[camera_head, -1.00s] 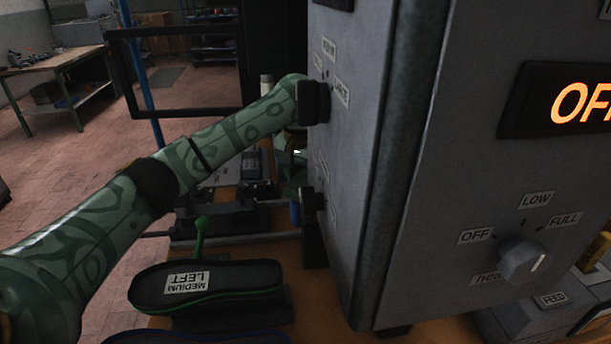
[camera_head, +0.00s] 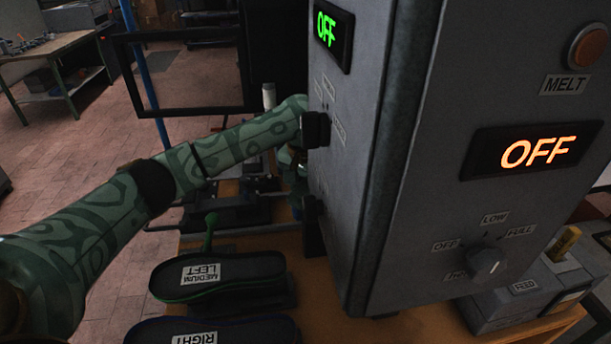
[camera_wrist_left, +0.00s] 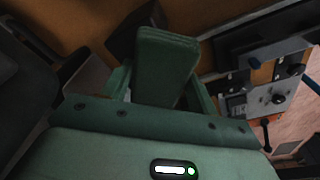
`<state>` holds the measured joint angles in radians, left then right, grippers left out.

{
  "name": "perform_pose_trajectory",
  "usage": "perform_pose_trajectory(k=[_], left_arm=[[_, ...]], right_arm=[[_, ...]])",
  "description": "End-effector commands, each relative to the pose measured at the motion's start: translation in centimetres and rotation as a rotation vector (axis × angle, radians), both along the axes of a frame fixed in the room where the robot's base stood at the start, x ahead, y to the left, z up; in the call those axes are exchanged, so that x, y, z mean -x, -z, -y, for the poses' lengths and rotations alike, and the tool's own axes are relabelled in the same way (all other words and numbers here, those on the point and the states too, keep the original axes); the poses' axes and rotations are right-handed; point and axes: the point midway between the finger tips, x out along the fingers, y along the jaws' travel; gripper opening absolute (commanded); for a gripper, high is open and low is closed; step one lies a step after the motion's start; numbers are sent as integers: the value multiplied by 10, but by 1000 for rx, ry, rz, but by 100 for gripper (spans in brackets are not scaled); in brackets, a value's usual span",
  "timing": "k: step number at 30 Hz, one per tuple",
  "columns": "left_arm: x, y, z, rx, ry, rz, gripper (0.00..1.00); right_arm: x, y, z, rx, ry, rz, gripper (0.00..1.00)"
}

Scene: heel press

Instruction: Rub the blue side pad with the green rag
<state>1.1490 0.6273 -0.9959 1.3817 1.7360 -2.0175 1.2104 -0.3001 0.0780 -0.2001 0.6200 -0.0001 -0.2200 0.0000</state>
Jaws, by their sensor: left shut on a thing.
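My left gripper (camera_wrist_left: 163,90) is shut on a green, block-like folded piece, which looks like the green rag (camera_wrist_left: 166,62), between its two green fingers in the left wrist view. In the head view my left arm reaches in from the left, and its hand is mostly hidden behind the grey machine's left edge. The blue side pad cannot be made out for certain in either view. Whether the rag touches anything cannot be told. My right gripper is in neither view.
The tall grey machine (camera_head: 400,190) with knobs and lit OFF displays fills the right. Two dark soles marked LEFT (camera_head: 225,272) and RIGHT (camera_head: 240,332) lie in front on the orange table (camera_head: 325,300). A workbench (camera_head: 65,75) stands far left.

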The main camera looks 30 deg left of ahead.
Motion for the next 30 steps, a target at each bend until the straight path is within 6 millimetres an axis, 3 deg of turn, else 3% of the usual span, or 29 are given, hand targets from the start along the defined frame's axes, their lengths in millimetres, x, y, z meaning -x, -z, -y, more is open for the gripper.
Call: perform_pose_trajectory(k=[13,24,30], left_arm=[[1,2,1,0,1,1,41],[-26,6,-20,-2,-2,-1,41],[-30,8,-25,-4,-1,-3,41]], right_arm=[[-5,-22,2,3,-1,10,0],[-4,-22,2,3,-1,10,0],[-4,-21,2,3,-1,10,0]])
